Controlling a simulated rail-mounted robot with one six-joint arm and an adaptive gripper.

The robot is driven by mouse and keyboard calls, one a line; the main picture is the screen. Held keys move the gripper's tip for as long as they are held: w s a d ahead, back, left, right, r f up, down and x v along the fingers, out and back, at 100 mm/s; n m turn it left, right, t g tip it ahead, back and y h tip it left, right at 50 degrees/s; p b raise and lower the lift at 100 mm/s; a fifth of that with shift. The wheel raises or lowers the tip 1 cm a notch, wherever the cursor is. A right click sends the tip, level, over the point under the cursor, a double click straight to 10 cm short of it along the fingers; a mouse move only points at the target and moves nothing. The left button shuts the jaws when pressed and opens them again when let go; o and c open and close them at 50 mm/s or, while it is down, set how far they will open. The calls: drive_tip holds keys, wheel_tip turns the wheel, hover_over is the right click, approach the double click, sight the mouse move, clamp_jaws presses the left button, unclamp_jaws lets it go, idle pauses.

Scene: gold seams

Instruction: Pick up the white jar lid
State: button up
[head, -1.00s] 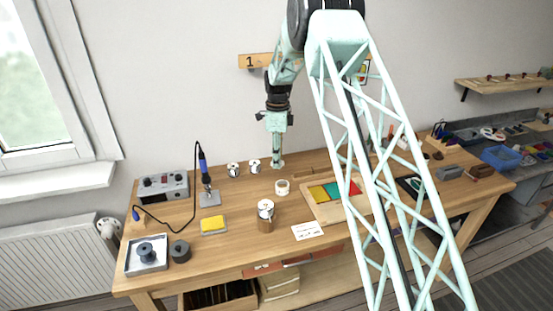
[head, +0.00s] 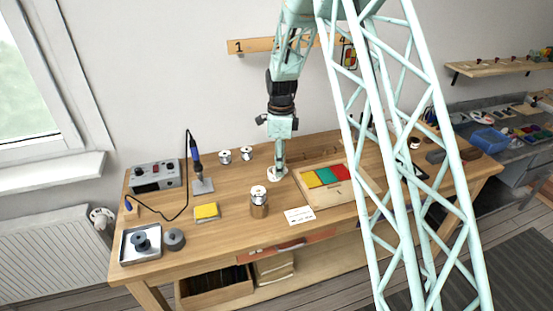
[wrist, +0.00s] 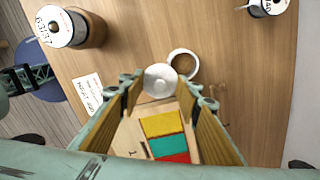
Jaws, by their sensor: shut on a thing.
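The white jar lid (wrist: 160,80) is a round disc with a small knob, between my fingertips in the wrist view. My gripper (wrist: 163,93) is shut on it. A round white open-topped jar (wrist: 197,66) with a brownish inside stands just beside the lid, which partly overlaps it in the wrist view. In the head view my gripper (head: 278,164) points down over the middle of the bench, with white shapes at its tip; there I cannot separate lid from jar.
A board with yellow, green and red panels (head: 329,175) lies right of the gripper. A yellow sponge (head: 206,212), soldering iron (head: 196,159) and two small spools (head: 246,153) stand left.

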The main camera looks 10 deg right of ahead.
drive_tip(key=shift+s+d, duration=0.15)
drive_tip(key=shift+s, duration=1.65)
drive_tip(key=shift+w, duration=0.15)
drive_tip(key=w+p, duration=0.2)
drive_tip(key=w+r+p, duration=0.1)
drive_tip(key=w+p, duration=0.1)
drive_tip(key=w+a+r+p, duration=0.1)
drive_tip(key=w, duration=0.1)
drive_tip(key=shift+r+p, duration=0.1)
drive_tip(key=shift+p, duration=0.3)
drive_tip(key=shift+w+a+r+p, duration=0.1)
drive_tip(key=shift+w+a+p, duration=0.05)
drive_tip(key=shift+w+p, duration=0.35)
drive_tip(key=shift+w+a+r+p, duration=0.1)
drive_tip(key=shift+w+p, duration=0.25)
drive_tip(key=shift+w, duration=0.15)
drive_tip(key=shift+f, duration=0.25)
drive_tip(key=shift+f+b, duration=0.7)
drive_tip(key=shift+f, duration=1.2)
drive_tip(key=shift+f+b, duration=0.6)
drive_tip(key=shift+b, duration=0.1)
idle(1.2)
